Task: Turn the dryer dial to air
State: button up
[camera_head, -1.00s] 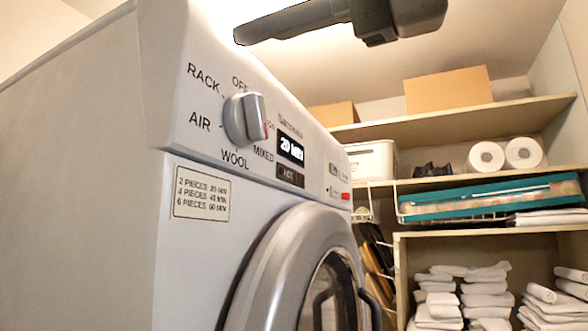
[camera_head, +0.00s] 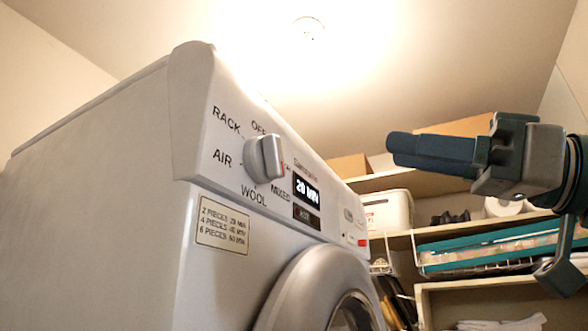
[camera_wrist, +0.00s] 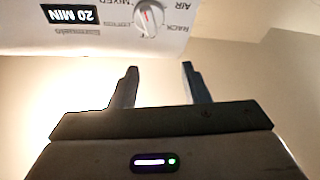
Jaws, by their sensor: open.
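The dryer (camera_head: 110,150) is a white machine on the left in the head view. Its grey dial (camera_head: 264,158) has a red mark on its right side, toward the cotton and mixed labels. The AIR label (camera_head: 222,157) is left of the dial. My gripper (camera_head: 392,148) is to the right of the dial, apart from it, with fingers pointing left. In the wrist view the dial (camera_wrist: 149,17) appears upside down at the top, beyond my open, empty fingers (camera_wrist: 159,67). Nothing hides the dial.
A 20 MIN display (camera_head: 307,188) sits right of the dial, with the round door (camera_head: 300,285) below. Shelves with a white box (camera_head: 388,210), a teal tray (camera_head: 480,250) and rolls stand behind my arm. The space between gripper and dial is clear.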

jog(key=w+f+n, duration=0.2)
jog(key=w, duration=0.1)
jog(key=p, duration=0.4)
send_near(281, 158)
jog(key=shift+g, duration=0.3)
jog(key=x, duration=0.8)
jog(key=shift+w+r, duration=0.15)
jog(key=shift+c, duration=0.3)
grip_shut()
